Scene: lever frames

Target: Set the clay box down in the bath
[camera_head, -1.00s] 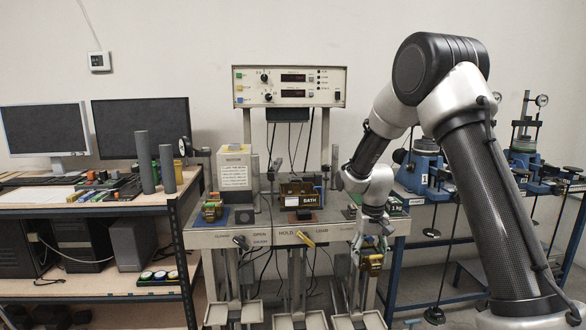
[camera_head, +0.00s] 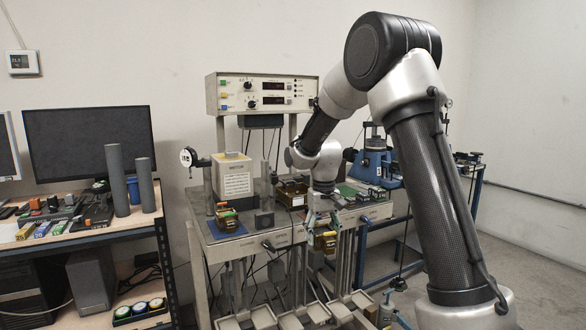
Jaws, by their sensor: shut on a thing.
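My gripper (camera_head: 321,219) is shut on a small brass-coloured box, which I take to be the clay box (camera_head: 328,242); any label on it is too small to read. The box hangs in the air in front of the lever frame's front edge, low and to the right of the bath. The bath (camera_head: 292,191) is a dark, amber-tinted open box on the frame's top, behind my wrist, which hides part of its right side. A similar brass-coloured box (camera_head: 227,218) stands on a blue pad (camera_head: 228,231) at the left of the top.
The motor housing (camera_head: 233,178) stands left of the bath, with a grey post (camera_head: 264,200) between them. A control panel (camera_head: 263,93) rises behind. Levers (camera_head: 270,246) stick out along the front edge. A bench with monitor and tubes (camera_head: 117,180) is at the left.

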